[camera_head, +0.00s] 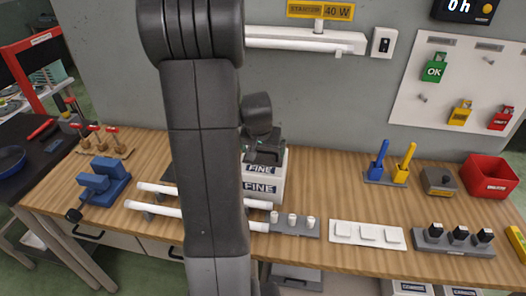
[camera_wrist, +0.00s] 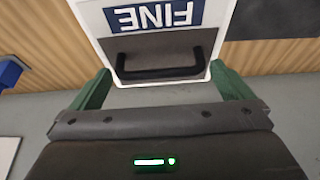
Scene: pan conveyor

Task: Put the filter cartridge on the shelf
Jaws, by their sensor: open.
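The filter cartridge, a white box with a blue FINE label and a dark handle, stands on the wooden bench behind my arm in the head view (camera_head: 262,191). Two FINE labels show there, one above the other; I cannot tell whether this is one box or two. In the wrist view the white box (camera_wrist: 222,14) appears upside down, its dark handle (camera_wrist: 160,72) between my gripper's green fingers. My gripper (camera_wrist: 160,70) is open, with a gap on each side of the handle. In the head view my gripper (camera_head: 265,152) is at the box's top, partly hidden. I cannot clearly identify the shelf.
On the bench (camera_head: 340,200) are white tubes (camera_head: 155,207), a blue device (camera_head: 103,181), a grey holder with white pegs (camera_head: 292,222), a white switch plate (camera_head: 367,235) and a red bin (camera_head: 488,178). Labelled white boxes (camera_head: 411,288) show below the bench's front edge.

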